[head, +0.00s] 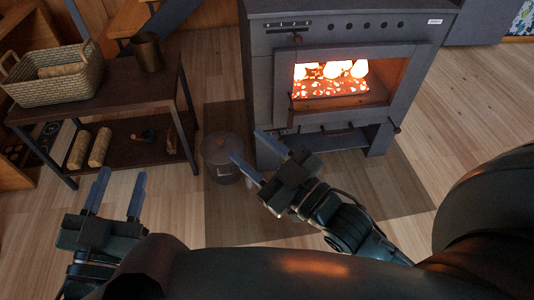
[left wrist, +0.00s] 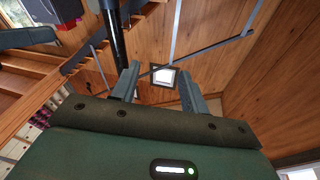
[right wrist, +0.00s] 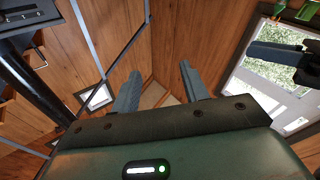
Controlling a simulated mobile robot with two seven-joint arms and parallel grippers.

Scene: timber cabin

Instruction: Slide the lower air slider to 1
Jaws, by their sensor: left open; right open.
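The dark grey stove (head: 268,75) stands at the upper middle of the head view, its glass door showing a fire. A slotted strip (head: 285,23) is at the upper left of its front. Small dark knobs show along the lower front, below the door; I cannot tell for sure which one is the lower air slider. My right gripper (head: 247,146) is open and empty, in front of the stove's lower left corner in the picture. My left gripper (head: 121,180) is open and empty at the lower left, apart from everything. Both wrist views show empty spread fingers.
A lidded grey pot (head: 221,158) stands on the floor beside my right gripper. A dark shelf table (head: 110,92) at the left bears a wicker basket (head: 30,93) and a metal mug (head: 147,51), with logs (head: 100,147) below.

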